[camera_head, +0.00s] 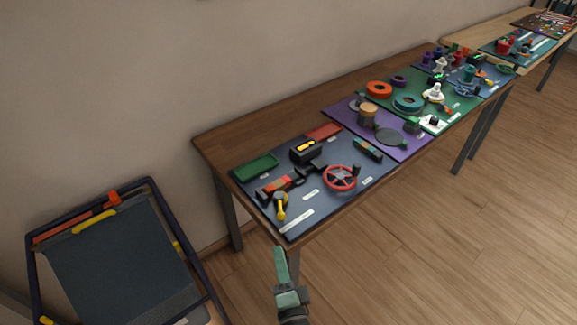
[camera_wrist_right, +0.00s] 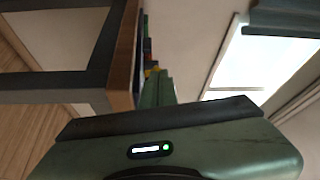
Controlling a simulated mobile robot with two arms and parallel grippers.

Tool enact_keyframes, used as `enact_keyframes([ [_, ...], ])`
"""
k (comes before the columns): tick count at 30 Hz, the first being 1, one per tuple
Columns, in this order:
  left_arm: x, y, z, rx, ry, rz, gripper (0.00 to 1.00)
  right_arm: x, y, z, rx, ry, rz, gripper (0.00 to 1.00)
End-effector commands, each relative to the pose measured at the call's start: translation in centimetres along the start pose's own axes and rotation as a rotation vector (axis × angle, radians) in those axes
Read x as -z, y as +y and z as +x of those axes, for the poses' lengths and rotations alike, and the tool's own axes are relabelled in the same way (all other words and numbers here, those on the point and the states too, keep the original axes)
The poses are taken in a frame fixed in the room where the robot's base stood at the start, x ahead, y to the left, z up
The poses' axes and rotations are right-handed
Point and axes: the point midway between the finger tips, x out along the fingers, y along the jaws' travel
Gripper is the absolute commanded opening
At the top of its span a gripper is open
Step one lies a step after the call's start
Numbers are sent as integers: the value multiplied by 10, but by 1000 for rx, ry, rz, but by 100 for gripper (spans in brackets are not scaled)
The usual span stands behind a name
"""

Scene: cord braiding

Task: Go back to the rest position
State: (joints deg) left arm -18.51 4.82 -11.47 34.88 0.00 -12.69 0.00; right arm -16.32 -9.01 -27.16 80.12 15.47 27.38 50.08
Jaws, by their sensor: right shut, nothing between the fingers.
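My right gripper (camera_head: 281,262) shows at the bottom centre of the head view. It is green, shut and empty, in front of the near left corner of the long wooden table (camera_head: 205,149) and apart from the things on it. In the right wrist view its green housing fills the bottom, and its fingers (camera_wrist_right: 158,88) lie together beside the table's edge (camera_wrist_right: 124,60). My left gripper is in neither view.
The table carries a dark mat (camera_head: 345,205) with a red wheel (camera_head: 340,178) and green tray (camera_head: 256,167), then a purple mat (camera_head: 343,122) and green mat (camera_head: 455,117). A dark framed board (camera_head: 120,262) stands at left. Wooden floor (camera_head: 430,250) at right is clear.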

Motion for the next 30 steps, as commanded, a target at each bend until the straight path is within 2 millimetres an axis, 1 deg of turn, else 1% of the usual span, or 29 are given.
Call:
enact_keyframes([
  [2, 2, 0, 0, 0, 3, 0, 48, 0, -1, 1, 2, 1, 0, 0],
  [4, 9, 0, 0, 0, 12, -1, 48, 0, 2, 0, -5, -2, -7, 0],
  [5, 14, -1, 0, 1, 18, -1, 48, 0, 6, -1, -13, -7, -15, 0],
  [7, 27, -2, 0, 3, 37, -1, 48, -3, 23, -6, -50, -27, -54, 0],
  [8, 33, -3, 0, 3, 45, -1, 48, -4, 34, -10, -72, -41, -81, 0],
  [9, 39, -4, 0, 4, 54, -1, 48, -6, 51, -16, -111, -64, -122, 0],
  [11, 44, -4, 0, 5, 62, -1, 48, -8, 84, -29, -181, -108, -199, 0],
  [12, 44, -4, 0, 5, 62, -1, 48, -9, 107, -41, -233, -144, -257, 0],
  [14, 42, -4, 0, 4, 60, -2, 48, -9, 145, -61, -315, -204, -347, 0],
  [15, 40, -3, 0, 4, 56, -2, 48, -8, 170, -77, -370, -248, -407, 0],
  [17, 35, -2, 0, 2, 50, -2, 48, -5, 207, -104, -454, -319, -495, 0],
  [18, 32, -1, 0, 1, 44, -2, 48, -2, 231, -123, -509, -369, -552, 0],
  [20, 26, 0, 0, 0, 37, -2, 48, 4, 265, -154, -588, -447, -634, 0],
  [21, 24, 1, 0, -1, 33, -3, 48, 9, 286, -177, -640, -502, -685, 0],
  [23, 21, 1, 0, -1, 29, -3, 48, 18, 314, -212, -716, -588, -757, 0],
  [24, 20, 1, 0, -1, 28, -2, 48, 24, 332, -237, -765, -647, -801, 0],
  [26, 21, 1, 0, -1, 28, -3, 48, 36, 356, -275, -836, -739, -863, 0],
  [27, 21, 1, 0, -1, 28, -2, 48, 43, 369, -301, -879, -802, -900, 0],
  [29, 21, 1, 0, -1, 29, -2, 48, 55, 386, -338, -941, -895, -946, 0],
  [30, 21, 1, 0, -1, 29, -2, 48, 62, 394, -361, -976, -953, -971, 0],
])
